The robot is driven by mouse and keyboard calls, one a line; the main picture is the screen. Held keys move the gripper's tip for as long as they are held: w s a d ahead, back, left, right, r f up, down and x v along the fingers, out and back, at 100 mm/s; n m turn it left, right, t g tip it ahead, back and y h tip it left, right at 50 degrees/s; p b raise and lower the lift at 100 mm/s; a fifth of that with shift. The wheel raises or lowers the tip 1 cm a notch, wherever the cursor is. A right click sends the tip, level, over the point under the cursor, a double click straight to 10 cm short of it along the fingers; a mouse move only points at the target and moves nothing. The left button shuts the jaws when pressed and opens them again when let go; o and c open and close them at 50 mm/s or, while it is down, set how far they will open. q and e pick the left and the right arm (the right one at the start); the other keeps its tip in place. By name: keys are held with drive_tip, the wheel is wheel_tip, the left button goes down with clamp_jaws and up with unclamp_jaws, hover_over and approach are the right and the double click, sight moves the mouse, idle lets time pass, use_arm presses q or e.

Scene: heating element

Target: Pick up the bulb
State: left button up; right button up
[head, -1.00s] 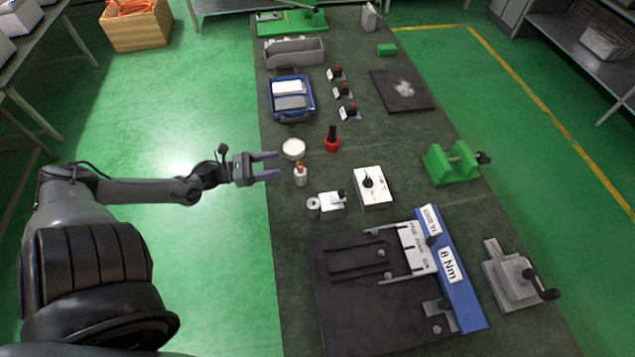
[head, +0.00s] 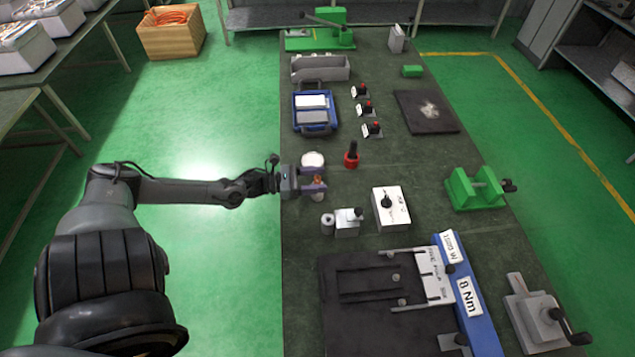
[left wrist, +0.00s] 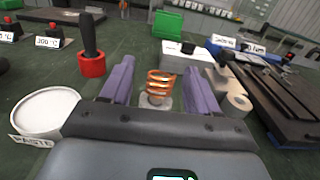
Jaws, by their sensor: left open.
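The thing standing where the bulb would be is a small piece with a copper-coloured coil on a pale base (head: 319,182). It stands upright on the dark table; in the left wrist view its coil (left wrist: 160,84) shows between the fingers. My left gripper (head: 320,179) is open, with its two purple fingers on either side of this piece. In the left wrist view the fingers (left wrist: 157,86) flank the coil with a visible gap on each side. The lower part of the piece is partly hidden by a finger in the head view. My right gripper is not in view.
A white round tub (head: 312,158) labelled paste and a red-and-black tool (head: 351,155) stand close behind the gripper. A small grey cylinder (head: 327,223), a small white block (head: 347,229) and a white switch box (head: 391,213) stand nearby. A black fixture plate (head: 370,315) lies in front.

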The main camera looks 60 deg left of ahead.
use_arm(q)
drive_tip(key=shift+x, duration=1.15)
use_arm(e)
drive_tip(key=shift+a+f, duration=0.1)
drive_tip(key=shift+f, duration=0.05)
use_arm(q)
drive_tip(key=shift+c, duration=0.2)
drive_tip(key=c, duration=1)
